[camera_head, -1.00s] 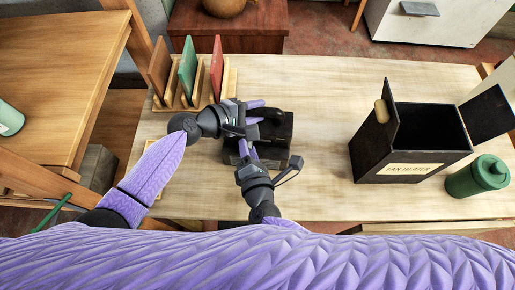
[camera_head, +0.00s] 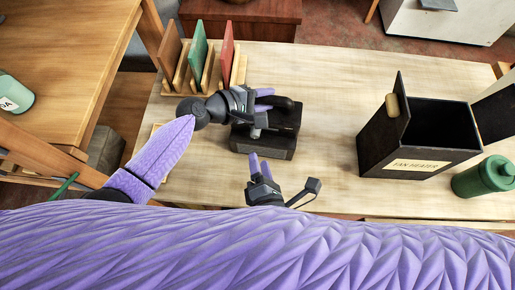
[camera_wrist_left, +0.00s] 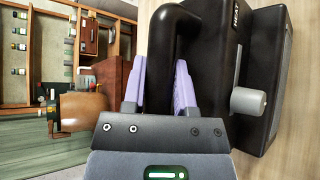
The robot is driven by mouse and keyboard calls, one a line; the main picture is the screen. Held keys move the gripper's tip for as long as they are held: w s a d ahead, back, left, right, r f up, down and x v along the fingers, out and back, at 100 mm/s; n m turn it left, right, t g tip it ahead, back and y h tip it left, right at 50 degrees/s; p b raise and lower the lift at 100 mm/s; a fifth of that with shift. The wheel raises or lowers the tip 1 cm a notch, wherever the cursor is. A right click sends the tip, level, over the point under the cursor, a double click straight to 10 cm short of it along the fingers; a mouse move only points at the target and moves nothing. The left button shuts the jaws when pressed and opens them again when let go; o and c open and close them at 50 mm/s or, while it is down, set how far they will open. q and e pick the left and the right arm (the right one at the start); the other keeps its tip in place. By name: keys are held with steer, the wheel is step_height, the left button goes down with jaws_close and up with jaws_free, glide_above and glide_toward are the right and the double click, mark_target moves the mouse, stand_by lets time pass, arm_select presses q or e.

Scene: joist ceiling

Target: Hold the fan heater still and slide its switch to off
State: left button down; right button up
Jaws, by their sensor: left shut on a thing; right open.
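The fan heater (camera_head: 268,148) is a dark block standing on the pale table, with a thick black handle (camera_wrist_left: 176,35) on it. My left gripper (camera_head: 265,100) is shut on this handle, its purple fingers on both sides of it in the left wrist view (camera_wrist_left: 160,70). A grey switch knob (camera_wrist_left: 248,101) sticks out from the heater's side, near a HEAT label (camera_wrist_left: 236,14). I see no other label beside the knob. My right gripper (camera_head: 259,166) is open and empty, just in front of the heater on my side, apart from it.
A dark open box (camera_head: 417,164) labelled FAN HEATER stands to the right, with a green canister (camera_head: 484,177) beside it. A wooden rack (camera_head: 178,84) holding upright boards stands at the back left. The table between heater and box is clear.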

arm_select(q)
steer(key=shift+c, duration=1.6)
jaws_free()
steer(key=shift+f, duration=0.1)
steer(key=shift+s, duration=0.1)
